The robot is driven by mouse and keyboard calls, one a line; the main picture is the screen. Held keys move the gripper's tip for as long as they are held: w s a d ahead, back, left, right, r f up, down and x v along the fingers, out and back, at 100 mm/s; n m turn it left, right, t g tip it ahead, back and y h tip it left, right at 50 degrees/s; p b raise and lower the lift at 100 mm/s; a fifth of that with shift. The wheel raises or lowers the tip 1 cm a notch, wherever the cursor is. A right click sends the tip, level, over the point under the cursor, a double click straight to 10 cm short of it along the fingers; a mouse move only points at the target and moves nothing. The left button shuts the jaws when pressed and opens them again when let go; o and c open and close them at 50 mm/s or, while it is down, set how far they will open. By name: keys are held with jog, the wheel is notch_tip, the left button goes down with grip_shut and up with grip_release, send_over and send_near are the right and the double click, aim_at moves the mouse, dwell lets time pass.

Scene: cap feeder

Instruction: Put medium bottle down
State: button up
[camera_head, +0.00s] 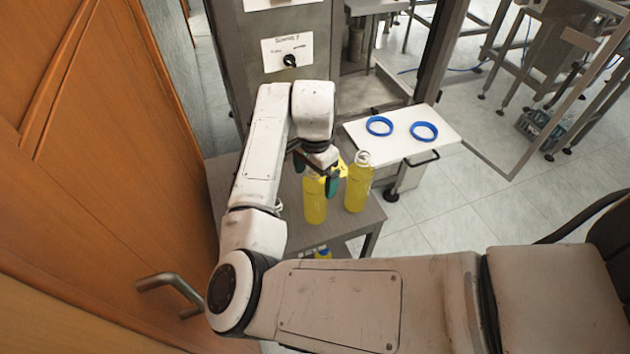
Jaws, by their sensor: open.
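Two yellow bottles stand upright on a grey metal table (230,185). The left yellow bottle (315,205) is directly under my gripper (330,178), which hides its top. The right yellow bottle (358,186) stands close beside it, with its clear neck and cap area showing. My gripper is open, with its dark green fingers around or beside the top of the left bottle. I cannot tell whether they touch it. Which bottle is the medium one is not clear from size alone.
A white board (440,135) with two blue rings (379,126) lies to the right of the table. A machine panel with a black knob (290,61) stands behind. A wooden door (90,130) with a metal handle (165,283) is close on the left.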

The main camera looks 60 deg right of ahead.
notch_tip(320, 180, up, 10)
jog(key=shift+f+b, duration=0.1)
jog(key=shift+b, duration=0.45)
dwell(0.4)
